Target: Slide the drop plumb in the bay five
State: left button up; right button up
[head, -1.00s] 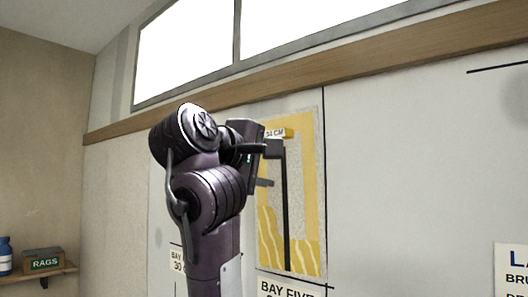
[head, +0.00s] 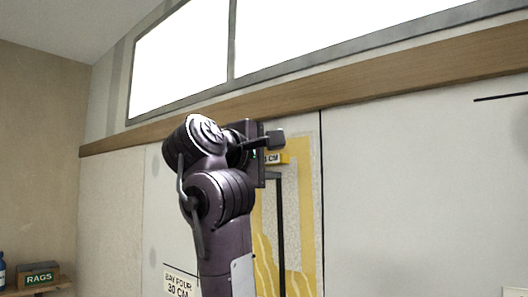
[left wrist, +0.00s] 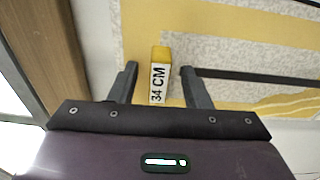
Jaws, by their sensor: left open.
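A yellow block with a white "34 CM" label (head: 273,158) is on the bay five panel and appears to be part of the drop plumb. It also shows in the left wrist view (left wrist: 159,82). A dark straight bar (head: 281,235) runs down the panel below it; in the left wrist view it runs right (left wrist: 260,77). My left gripper (head: 276,157) is open, one finger above the block and one below. In the left wrist view the block lies between the fingers (left wrist: 159,70), with gaps on both sides. My left arm hides the panel's left part. My right gripper is out of view.
The yellow-bordered speckled panel (head: 305,200) hangs on a pale wall under a wooden beam (head: 380,88) and a window. A "BAY FOUR 30 CM" sign (head: 178,284) is at lower left. A shelf with a "RAGS" box (head: 38,276) stands far left.

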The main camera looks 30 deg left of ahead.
pick_arm(q)
jog(key=shift+s, duration=0.15)
jog(key=shift+c, duration=0.7)
grip_shut()
jog(key=shift+d+m, duration=0.3)
jog(key=shift+d, duration=0.05)
